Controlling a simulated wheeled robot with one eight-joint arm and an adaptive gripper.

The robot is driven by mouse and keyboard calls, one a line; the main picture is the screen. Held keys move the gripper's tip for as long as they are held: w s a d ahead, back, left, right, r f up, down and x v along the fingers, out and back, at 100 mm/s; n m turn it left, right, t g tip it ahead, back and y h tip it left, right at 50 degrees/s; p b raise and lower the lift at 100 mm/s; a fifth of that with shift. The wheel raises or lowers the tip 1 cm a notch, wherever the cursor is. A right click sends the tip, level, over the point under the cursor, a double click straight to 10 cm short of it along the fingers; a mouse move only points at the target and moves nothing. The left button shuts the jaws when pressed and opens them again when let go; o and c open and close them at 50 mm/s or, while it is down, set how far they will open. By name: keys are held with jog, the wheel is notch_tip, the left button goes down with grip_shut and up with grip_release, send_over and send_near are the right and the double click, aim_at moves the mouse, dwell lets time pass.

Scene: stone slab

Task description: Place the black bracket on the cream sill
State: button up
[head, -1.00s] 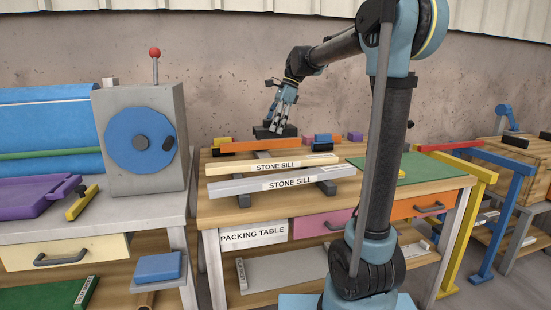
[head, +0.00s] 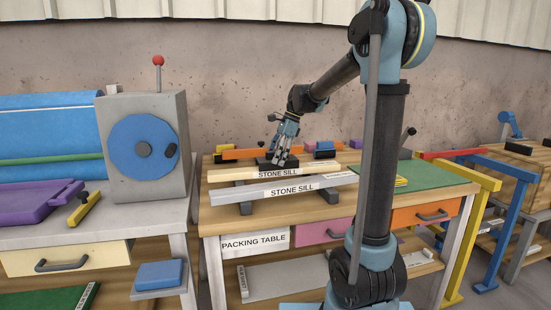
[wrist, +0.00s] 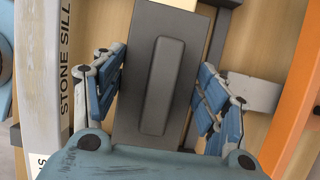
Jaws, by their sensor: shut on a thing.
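The black bracket (wrist: 131,70), a dark flat plate with a raised bar along it, is between the fingers of my gripper (head: 276,163). My gripper is shut on it, with fingers on both sides in the wrist view. In the head view the bracket (head: 264,163) is at the middle of the cream sill (head: 228,175). In the wrist view it covers most of that sill, and a pale end of the sill (wrist: 181,3) shows beyond it. I cannot tell whether the bracket touches the sill.
A grey sill (head: 235,194), also labelled STONE SILL, lies in front of the cream one. An orange bar (head: 243,153) and a blue block (head: 325,146) are behind. A green mat (head: 430,173) lies right on the packing table (head: 218,219).

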jog(key=shift+f, duration=0.6)
jog(key=o, duration=1)
jog(key=shift+r, duration=0.45)
jog(key=v, duration=1.2)
jog(key=shift+r, duration=0.15)
jog(key=s+d+f+n+t+h, duration=0.1)
jog(key=s+d+f+n, duration=0.4)
jog(key=s+f, duration=0.4)
jog(key=s+d+f+n+t+h, duration=0.1)
jog(key=s+d+f+n, duration=0.4)
jog(key=s+f, duration=0.5)
jog(key=s+d+f+n+t+h, duration=0.1)
jog(key=s+d+f+n, duration=0.4)
jog(key=s, duration=0.9)
jog(key=shift+d+f+h, duration=0.25)
jog(key=shift+d+f, duration=0.15)
jog(key=shift+f, duration=0.4)
jog(key=shift+d+f+h, duration=0.2)
jog(key=shift+d+f, duration=0.15)
jog(key=shift+f, duration=0.45)
jog(key=shift+d+f+h, duration=0.25)
jog(key=shift+d+f, duration=0.15)
jog(key=shift+f, duration=0.4)
